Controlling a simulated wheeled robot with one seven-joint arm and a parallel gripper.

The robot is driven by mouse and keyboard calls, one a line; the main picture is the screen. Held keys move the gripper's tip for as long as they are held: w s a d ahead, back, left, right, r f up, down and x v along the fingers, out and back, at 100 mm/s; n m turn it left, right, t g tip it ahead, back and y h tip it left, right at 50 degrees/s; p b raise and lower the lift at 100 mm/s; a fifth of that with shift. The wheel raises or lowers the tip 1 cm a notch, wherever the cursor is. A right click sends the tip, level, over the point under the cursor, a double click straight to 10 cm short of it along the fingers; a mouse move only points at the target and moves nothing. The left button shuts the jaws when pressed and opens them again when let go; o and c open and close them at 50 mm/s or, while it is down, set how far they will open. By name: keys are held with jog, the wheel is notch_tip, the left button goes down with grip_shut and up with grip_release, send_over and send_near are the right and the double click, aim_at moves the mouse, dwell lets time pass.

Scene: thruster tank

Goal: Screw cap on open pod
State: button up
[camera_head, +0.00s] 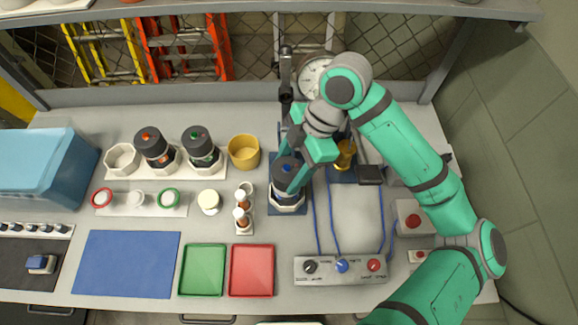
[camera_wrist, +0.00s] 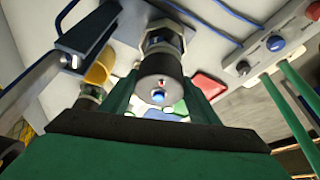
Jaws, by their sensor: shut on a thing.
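My gripper (camera_head: 305,165) is shut on the dark grey cylindrical top of a pod with a blue centre (camera_head: 284,166). The pod is upright over a white cradle on a dark blue mat (camera_head: 273,206). In the wrist view its round dark top (camera_wrist: 150,68) shows between my two fingers. I cannot tell whether that dark top is a separate cap. Two similar dark pods, one with a red centre (camera_head: 151,143) and one with a green centre (camera_head: 200,144), stand in a white rack at the left. My fingers and arm partly hide the held pod.
A red-ringed lid (camera_head: 102,198), a white lid (camera_head: 136,199) and a green-ringed lid (camera_head: 168,198) lie on a pale strip. A yellow cup (camera_head: 244,152) and small vials (camera_head: 240,217) stand left of my gripper. A control box (camera_head: 340,270) with blue cables is in front.

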jog(key=shift+f, duration=0.8)
dwell(0.6)
jog(key=o, duration=1.1)
jog(key=shift+o, duration=0.2)
jog(key=v, duration=1)
jog(key=shift+d+r, duration=0.2)
jog(key=shift+r, duration=0.2)
